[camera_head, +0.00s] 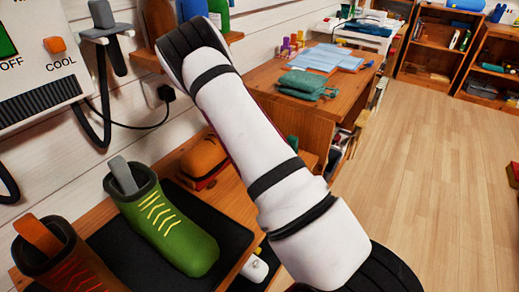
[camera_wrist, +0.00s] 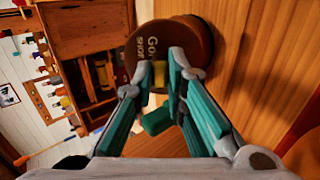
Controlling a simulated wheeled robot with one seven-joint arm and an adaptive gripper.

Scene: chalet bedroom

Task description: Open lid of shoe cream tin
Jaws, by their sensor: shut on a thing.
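The shoe cream tin (camera_wrist: 143,53) is a round, dark brown tin with pale lettering on its face, at the top middle of the wrist view. My gripper (camera_wrist: 162,67) has teal-padded fingers at the tin's near edge and is shut on it. A small yellow piece shows between the fingertips. I cannot tell whether the fingers hold only the lid, or whether the lid is loose. In the head view my arm fills the middle, and neither the tin nor my gripper shows.
A green boot (camera_head: 165,228) and a brown boot (camera_head: 62,262) stand at the lower left of the head view. A wooden desk (camera_head: 262,80) holds folded teal cloth (camera_head: 306,84) and papers. Wooden shelves (camera_head: 432,50) stand at the back.

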